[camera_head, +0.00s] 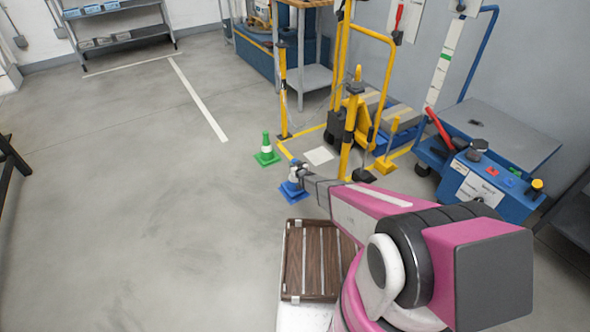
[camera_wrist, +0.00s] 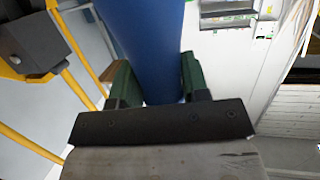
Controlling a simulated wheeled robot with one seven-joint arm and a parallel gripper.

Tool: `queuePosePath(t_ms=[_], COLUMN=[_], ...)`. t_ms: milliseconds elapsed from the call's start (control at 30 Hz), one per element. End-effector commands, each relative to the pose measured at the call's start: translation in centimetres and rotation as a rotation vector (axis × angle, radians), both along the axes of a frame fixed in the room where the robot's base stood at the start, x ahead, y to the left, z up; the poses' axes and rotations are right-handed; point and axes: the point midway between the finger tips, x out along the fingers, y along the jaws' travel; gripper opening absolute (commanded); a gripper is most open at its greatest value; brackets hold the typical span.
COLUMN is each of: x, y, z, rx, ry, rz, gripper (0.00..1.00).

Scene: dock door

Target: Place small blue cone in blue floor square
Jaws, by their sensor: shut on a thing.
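The small blue cone (camera_head: 293,179), with a pale band, shows in the head view left of my gripper's end. My gripper (camera_head: 298,173) is shut on the cone's upper part. In the wrist view, the blue cone (camera_wrist: 150,50) fills the space between the two green-padded fingers of my gripper (camera_wrist: 150,85). A flat blue patch (camera_head: 291,194) shows right under the cone. I cannot tell how much of it is the cone's base and how much the blue floor square, nor whether the cone touches the floor.
A green cone (camera_head: 266,147) stands behind and left of the blue one. Yellow posts (camera_head: 348,130), a yellow pallet truck (camera_head: 360,120) and a yellow cone (camera_head: 388,148) stand to the right. A slatted brown top (camera_head: 318,262) is in front. The floor to the left is clear.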

Motion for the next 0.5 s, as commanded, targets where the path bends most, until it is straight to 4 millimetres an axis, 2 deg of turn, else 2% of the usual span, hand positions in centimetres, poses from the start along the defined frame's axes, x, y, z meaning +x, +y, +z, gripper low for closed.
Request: queuePosePath(t_ms=[100, 200, 500], x=[0.2, 0.2, 0.0], y=[0.1, 0.1, 0.1], z=[-1.9, -2.9, -3.0], rx=[0.001, 0.002, 0.002], ry=[-0.001, -0.001, -0.001], rz=[0.000, 0.000, 0.000], gripper=[0.00, 0.00, 0.00])
